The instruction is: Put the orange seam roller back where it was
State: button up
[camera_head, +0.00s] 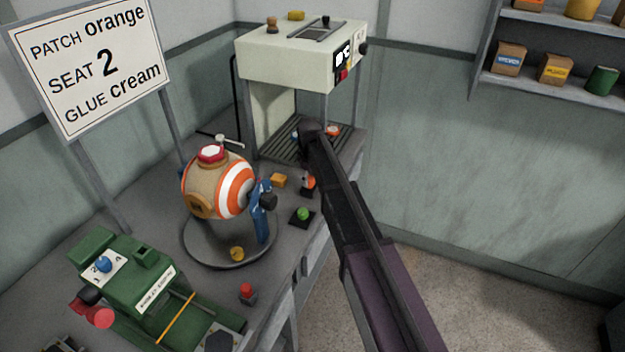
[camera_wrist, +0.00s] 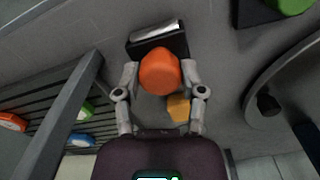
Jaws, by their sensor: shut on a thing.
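The orange seam roller (camera_wrist: 159,74) is between the fingers of my gripper (camera_wrist: 164,78) in the wrist view. My gripper is shut on its rounded orange part. A dark block with a pale metallic strip (camera_wrist: 156,40) lies just beyond the orange part; I cannot tell whether it belongs to the roller or is a stand under it. In the head view, the orange roller (camera_head: 309,181) shows low over the bench, by a small dark base (camera_head: 307,192). My arm partly covers this spot, and the fingers are hard to make out there.
A green knob on a black pad (camera_head: 303,214) is close by, also in the wrist view (camera_wrist: 291,5). A yellow-orange block (camera_head: 279,180) lies to the left. The striped ball (camera_head: 232,190) in its round stand is further left. The cream press (camera_head: 275,95) with slatted bed stands behind.

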aim_at(311, 179)
jog(key=shift+f, duration=0.15)
jog(key=o, duration=1)
notch_tip(311, 179, up, 12)
jog(key=p, duration=1.2)
dwell(0.5)
jog(key=s+d+m, duration=1.1)
jog(key=s+d, duration=1.2)
jog(key=s, duration=0.2)
jog(key=shift+s+d, duration=0.25)
jog(key=shift+s, duration=0.05)
